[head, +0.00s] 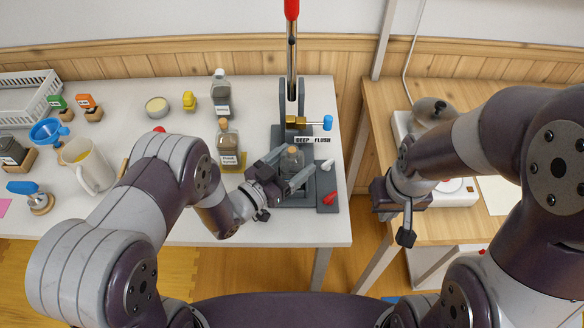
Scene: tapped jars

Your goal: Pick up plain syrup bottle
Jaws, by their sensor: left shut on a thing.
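A corked bottle of greyish glass (292,158) stands upright on the dark base of the tap stand, under the tap. My left gripper (291,176) is shut on it, with one finger on each side. Its label is hidden or too small to read, so I cannot tell whether it is the plain syrup.
The tap stand (291,103) has a brass tap with a blue handle and a "DEEP FLUSH" sign. A pitcher (87,164), a blue funnel (47,131) and a white basket (28,95) are at left. A kettle (432,113) is at right.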

